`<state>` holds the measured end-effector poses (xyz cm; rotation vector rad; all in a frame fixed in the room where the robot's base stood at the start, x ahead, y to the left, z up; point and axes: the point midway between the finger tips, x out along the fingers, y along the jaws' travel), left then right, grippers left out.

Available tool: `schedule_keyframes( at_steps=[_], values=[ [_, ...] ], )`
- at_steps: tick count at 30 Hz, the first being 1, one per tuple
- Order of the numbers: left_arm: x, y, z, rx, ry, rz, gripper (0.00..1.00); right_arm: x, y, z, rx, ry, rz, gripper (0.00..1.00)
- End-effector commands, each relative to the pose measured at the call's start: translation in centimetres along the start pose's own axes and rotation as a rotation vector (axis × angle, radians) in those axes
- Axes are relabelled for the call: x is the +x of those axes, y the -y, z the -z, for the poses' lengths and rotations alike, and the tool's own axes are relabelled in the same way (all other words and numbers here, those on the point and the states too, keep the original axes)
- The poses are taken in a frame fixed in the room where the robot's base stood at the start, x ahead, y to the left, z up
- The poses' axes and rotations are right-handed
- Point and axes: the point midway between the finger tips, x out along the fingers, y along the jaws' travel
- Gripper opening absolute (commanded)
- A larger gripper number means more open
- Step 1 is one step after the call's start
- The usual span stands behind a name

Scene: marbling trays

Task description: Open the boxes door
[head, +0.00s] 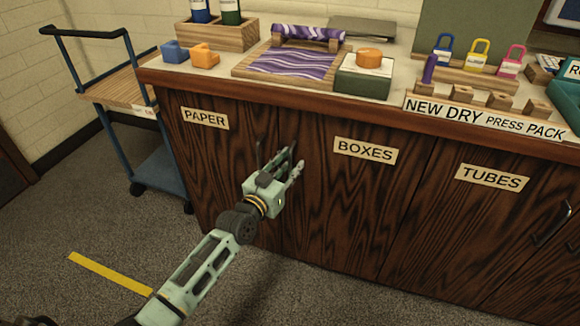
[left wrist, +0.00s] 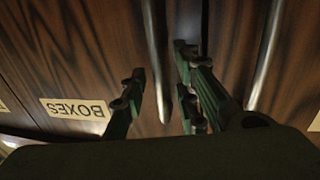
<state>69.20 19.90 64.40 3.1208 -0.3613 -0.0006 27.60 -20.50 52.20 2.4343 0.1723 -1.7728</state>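The BOXES door (head: 345,210) is a dark wood cabinet door with a cream label and looks closed. In the left wrist view its label (left wrist: 75,108) appears upside down at the left. My left gripper (head: 288,162) is at the door's left edge, fingers towards the cabinet. In the left wrist view its fingers (left wrist: 165,95) are apart, and a vertical metal handle (left wrist: 157,55) shows between them, on the BOXES side. I cannot tell whether they touch it. The gripper mostly hides this handle in the head view. My right gripper is not in view.
A second handle (left wrist: 268,55), on the PAPER door (head: 205,165), stands close beside the gripper. The TUBES door (head: 470,235) is at the right. The counter (head: 225,84) above holds trays and blocks. A blue cart (head: 160,170) stands left. The floor (head: 330,300) in front is clear.

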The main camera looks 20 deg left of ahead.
Motion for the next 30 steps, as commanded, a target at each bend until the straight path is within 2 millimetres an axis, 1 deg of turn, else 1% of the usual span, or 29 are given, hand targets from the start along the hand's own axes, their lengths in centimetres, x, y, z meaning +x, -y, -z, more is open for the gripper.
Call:
schedule_keyframes(
  at_steps=[2,12,30],
  values=[
    [-0.01,-0.02,0.02,0.000,0.000,0.000,0.28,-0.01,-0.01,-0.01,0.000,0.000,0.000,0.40],
    [-0.03,-0.02,0.01,0.000,0.000,0.000,0.00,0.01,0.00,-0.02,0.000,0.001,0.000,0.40],
    [-0.06,-0.09,0.05,-0.001,0.000,0.001,0.00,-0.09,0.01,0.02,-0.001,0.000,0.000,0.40]
  ],
)
